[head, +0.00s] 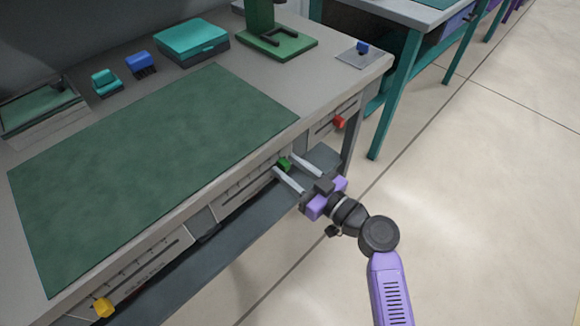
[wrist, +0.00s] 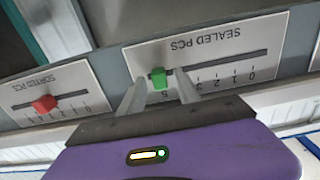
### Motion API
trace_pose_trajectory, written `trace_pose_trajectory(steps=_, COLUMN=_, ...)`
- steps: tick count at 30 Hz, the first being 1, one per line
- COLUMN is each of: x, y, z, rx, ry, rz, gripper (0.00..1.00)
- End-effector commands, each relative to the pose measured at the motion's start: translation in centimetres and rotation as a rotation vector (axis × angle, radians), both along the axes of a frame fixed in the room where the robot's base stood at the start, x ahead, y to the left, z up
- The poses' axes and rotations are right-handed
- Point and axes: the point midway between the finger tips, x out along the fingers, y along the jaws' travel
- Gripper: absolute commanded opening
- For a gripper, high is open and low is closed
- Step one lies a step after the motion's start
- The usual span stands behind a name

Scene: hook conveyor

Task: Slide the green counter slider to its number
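The green counter slider (wrist: 158,78) sits in a dark slot on a white panel labelled SEALED PCS (wrist: 222,52), which appears upside down in the wrist view. Numbers 0 to 3 and 5 are readable, and the slider is close to the 5; the spot for 4 is hidden by a finger. The slider also shows in the head view (head: 284,163) on the bench's front edge. My gripper (head: 283,165) is open, with one finger on each side of the slider. In the wrist view (wrist: 160,85), gaps show between the fingers and the slider.
A red slider (wrist: 45,103) on the SORTED PCS panel is to the left in the wrist view. A yellow slider (head: 103,307) is at the bench's near end. A grey shelf (head: 222,252) runs under the front edge. The floor (head: 480,180) at right is clear.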

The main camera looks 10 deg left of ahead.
Motion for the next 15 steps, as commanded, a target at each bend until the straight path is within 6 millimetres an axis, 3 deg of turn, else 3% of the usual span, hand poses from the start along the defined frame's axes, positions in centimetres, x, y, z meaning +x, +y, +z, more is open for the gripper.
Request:
trace_pose_trajectory(steps=7, x=0.04, y=0.05, z=-0.03, rx=0.0, ry=0.0, rz=0.0, gripper=0.38)
trace_pose_trajectory(steps=12, x=0.02, y=0.03, z=-0.03, rx=0.0, ry=0.0, rz=0.0, gripper=0.05)
trace_pose_trajectory(steps=13, x=0.02, y=0.03, z=-0.03, rx=0.0, ry=0.0, rz=0.0, gripper=0.0)
trace_pose_trajectory(steps=15, x=0.02, y=0.03, z=-0.03, rx=0.0, ry=0.0, rz=0.0, gripper=0.0)
